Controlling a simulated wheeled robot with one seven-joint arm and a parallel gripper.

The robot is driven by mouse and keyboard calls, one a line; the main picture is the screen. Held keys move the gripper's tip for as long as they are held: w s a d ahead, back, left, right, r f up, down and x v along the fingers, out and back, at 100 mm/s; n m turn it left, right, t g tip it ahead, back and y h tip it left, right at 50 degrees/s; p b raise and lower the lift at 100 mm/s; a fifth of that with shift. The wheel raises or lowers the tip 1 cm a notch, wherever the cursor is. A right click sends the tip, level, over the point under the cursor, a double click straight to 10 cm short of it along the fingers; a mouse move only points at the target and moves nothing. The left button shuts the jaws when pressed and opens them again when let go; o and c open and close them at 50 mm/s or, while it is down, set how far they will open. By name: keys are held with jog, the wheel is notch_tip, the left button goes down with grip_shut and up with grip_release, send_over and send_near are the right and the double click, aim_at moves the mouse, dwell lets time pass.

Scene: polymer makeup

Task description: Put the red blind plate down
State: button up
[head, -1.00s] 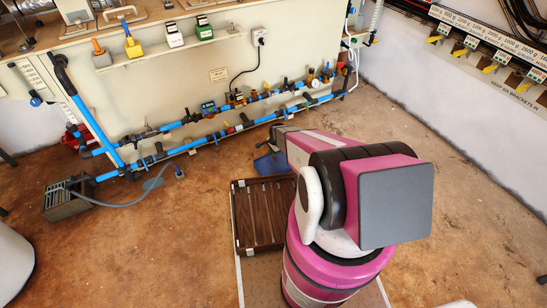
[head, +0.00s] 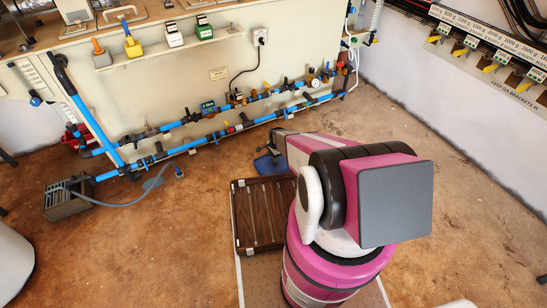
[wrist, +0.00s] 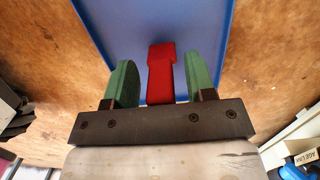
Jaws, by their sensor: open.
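The red blind plate (wrist: 161,75) shows in the wrist view between the two green fingers of my gripper (wrist: 160,85). My gripper is open, with a narrow gap on each side of the plate. The plate is over the blue tray (wrist: 110,20) and appears to lie on it; its lower end is hidden behind my gripper's dark crossbar. In the head view the blue tray (head: 268,167) is on the floor, with the end of my arm above it. The red plate cannot be made out there.
A brown slatted crate (head: 237,218) stands just in front of the blue tray. Blue pipework (head: 205,142) runs along the bench base behind it. A grey box (head: 66,203) with a hose is at the left. Brown floor is clear to the right.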

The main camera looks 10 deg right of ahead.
jog(key=r, duration=0.8)
jog(key=d+r, duration=0.1)
jog(key=r, duration=0.3)
jog(key=shift+w, duration=0.15)
jog(key=s+r+n, duration=0.4)
jog(key=s+r, duration=0.3)
jog(key=r, duration=0.4)
jog(key=s+r+n, duration=0.5)
jog(key=s+r, duration=0.3)
jog(key=r, duration=0.4)
jog(key=s+r+n+h, duration=0.1)
jog(key=s+r+n, duration=0.3)
jog(key=s+r, duration=0.4)
notch_tip(320, 180, up, 4)
jog(key=shift+a+f+n, duration=0.25)
jog(key=shift+a+n, duration=0.05)
jog(key=shift+n, duration=0.1)
